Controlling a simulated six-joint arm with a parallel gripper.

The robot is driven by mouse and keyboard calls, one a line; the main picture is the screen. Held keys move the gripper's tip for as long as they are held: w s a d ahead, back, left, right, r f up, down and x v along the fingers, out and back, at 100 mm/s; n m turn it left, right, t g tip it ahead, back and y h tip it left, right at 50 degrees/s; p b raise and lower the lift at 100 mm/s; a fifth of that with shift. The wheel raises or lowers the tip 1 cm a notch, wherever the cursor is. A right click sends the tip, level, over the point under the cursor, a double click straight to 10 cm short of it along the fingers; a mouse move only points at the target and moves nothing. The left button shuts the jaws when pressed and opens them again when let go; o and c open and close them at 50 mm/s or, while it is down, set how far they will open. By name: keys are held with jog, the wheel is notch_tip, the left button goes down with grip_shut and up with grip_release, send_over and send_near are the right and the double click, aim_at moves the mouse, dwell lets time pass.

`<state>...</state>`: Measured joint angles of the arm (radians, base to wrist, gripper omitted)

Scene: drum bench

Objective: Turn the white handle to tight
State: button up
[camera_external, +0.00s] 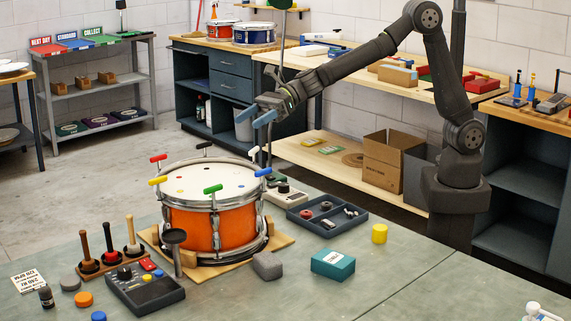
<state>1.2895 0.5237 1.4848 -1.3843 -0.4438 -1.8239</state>
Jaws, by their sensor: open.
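An orange drum (208,229) with a white head stands on a wooden base on the bench. T-shaped handles in several colours stand around its rim. The white handle (254,151) is at the back right of the rim, small and partly hard to make out against the bright background.
Near the white handle are the blue handle (263,172) and the black handle (204,145); the green handle (213,189) is in front. A dark parts tray (327,229), a teal box (332,265) and a yellow cylinder (379,233) stand to the right.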

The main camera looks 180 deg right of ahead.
jog(key=w+a+r+m+g+h, duration=0.1)
jog(key=w+a+r+m+g, duration=0.1)
jog(key=w+a+m+g, duration=0.4)
jog(key=w+a+r+m+g+h, duration=0.1)
jog(key=w+a+r+m+g, duration=0.1)
jog(key=a+m+g, duration=0.5)
jog(key=n+g, duration=0.1)
jog(key=n, duration=0.1)
send_near(256, 150)
jog(key=x, duration=1)
jog(key=shift+s+d, duration=0.1)
jog(key=shift+d, duration=0.2)
jog(key=c, duration=1)
